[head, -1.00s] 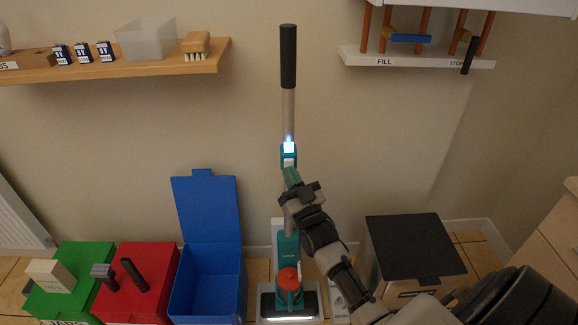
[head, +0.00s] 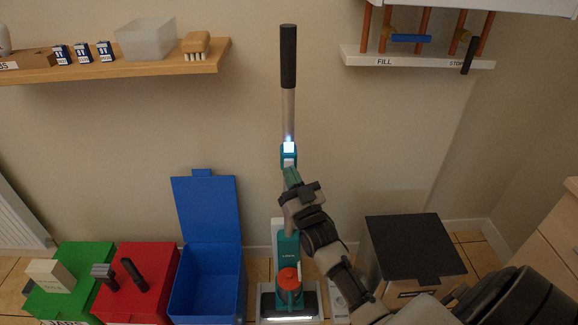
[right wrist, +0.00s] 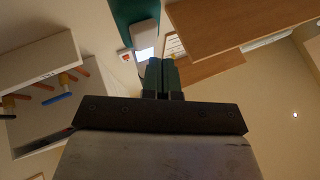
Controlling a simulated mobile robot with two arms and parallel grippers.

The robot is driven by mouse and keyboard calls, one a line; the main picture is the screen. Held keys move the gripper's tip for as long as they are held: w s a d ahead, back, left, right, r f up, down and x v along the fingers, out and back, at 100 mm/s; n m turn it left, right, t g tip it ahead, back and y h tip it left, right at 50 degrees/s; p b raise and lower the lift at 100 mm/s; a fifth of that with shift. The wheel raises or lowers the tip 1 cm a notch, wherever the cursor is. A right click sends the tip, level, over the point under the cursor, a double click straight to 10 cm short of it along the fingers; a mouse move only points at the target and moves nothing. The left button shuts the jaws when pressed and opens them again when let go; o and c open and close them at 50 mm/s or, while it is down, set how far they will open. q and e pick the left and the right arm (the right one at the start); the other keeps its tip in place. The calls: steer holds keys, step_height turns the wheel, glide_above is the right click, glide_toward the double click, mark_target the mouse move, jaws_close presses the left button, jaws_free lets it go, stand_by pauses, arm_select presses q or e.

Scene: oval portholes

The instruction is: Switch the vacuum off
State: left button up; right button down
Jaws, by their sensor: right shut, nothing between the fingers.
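The vacuum (head: 287,255) stands upright against the wall, with a teal body, a grey pole and a black handle. A teal switch housing (head: 289,160) with white rockers sits on the pole, and a bluish-white light glows at its top. The vacuum's floor head is lit too. My right gripper (head: 290,174) is shut and empty, its green fingertips just below the switch housing. In the right wrist view the shut fingers (right wrist: 161,68) point at the white switch part (right wrist: 145,40); I cannot tell if they touch. My left gripper is not in view.
A blue open bin (head: 207,280), a red box (head: 150,290) and a green box (head: 80,290) stand left of the vacuum. A black-lidded bin (head: 412,245) stands right. A wooden shelf (head: 150,64) and a white shelf (head: 420,58) hang above.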

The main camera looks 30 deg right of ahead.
steer(key=shift+w+d, duration=0.1)
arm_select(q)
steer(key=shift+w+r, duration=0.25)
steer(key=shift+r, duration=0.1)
arm_select(e)
steer(key=shift+w+d, duration=0.15)
steer(key=shift+w, duration=0.1)
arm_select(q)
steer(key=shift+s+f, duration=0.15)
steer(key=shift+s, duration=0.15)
arm_select(e)
steer(key=shift+w, duration=0.15)
steer(key=shift+d, duration=0.1)
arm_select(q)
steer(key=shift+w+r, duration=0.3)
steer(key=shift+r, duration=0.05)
arm_select(e)
steer(key=shift+w, duration=0.15)
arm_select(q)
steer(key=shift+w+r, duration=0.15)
arm_select(e)
steer(key=shift+w+d, duration=0.1)
steer(key=shift+d, duration=0.05)
